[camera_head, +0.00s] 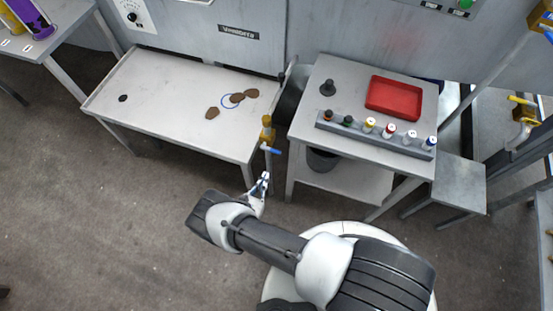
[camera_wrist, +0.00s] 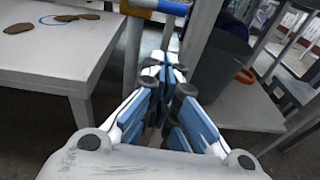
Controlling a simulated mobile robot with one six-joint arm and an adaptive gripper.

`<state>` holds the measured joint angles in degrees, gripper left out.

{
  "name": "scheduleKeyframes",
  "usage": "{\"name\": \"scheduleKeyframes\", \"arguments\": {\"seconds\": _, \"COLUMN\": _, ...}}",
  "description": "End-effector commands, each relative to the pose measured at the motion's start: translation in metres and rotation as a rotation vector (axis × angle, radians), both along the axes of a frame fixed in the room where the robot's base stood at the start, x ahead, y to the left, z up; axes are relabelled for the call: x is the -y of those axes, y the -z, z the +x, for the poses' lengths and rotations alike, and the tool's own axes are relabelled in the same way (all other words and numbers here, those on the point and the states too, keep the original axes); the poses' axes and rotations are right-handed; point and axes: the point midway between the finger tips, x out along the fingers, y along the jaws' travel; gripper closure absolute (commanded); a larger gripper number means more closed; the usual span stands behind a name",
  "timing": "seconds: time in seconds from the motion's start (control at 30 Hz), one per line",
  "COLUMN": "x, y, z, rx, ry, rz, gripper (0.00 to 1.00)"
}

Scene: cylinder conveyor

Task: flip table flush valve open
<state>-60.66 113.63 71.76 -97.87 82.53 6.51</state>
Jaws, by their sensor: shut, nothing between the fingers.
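The table flush valve (camera_head: 267,134) is a brass-yellow body on a thin vertical pipe at the right front corner of the left table. Its blue lever (camera_head: 272,151) points to the right, crosswise to the pipe. My gripper (camera_head: 264,180) is shut and empty, below the lever and close to the pipe. In the wrist view its fingertips (camera_wrist: 168,62) are below the lever, apart from it.
The left table (camera_head: 165,80) holds several brown flat pieces and a blue ring mark. The right table (camera_head: 345,75) carries a red tray (camera_head: 394,98) and a rack of small bottles (camera_head: 375,135). A dark bin (camera_head: 322,160) stands under it. Open floor lies at the left.

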Motion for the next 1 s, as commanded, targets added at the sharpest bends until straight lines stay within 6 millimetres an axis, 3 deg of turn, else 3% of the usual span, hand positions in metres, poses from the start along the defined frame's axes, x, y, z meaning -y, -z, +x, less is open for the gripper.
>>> {"name": "scheduleKeyframes", "arguments": {"seconds": 0.13, "x": 0.001, "y": 0.012, "z": -0.007, "rx": -0.004, "ry": -0.041, "rz": -0.017, "gripper": 1.0}}
{"name": "scheduleKeyframes", "arguments": {"seconds": 0.57, "x": 0.003, "y": 0.013, "z": -0.005, "rx": -0.004, "ry": -0.04, "rz": -0.018, "gripper": 1.0}}
{"name": "scheduleKeyframes", "arguments": {"seconds": 0.77, "x": 0.014, "y": 0.018, "z": 0.02, "rx": -0.003, "ry": -0.035, "rz": -0.017, "gripper": 1.0}}
{"name": "scheduleKeyframes", "arguments": {"seconds": 1.0, "x": 0.032, "y": 0.026, "z": 0.069, "rx": -0.003, "ry": -0.035, "rz": -0.017, "gripper": 1.0}}
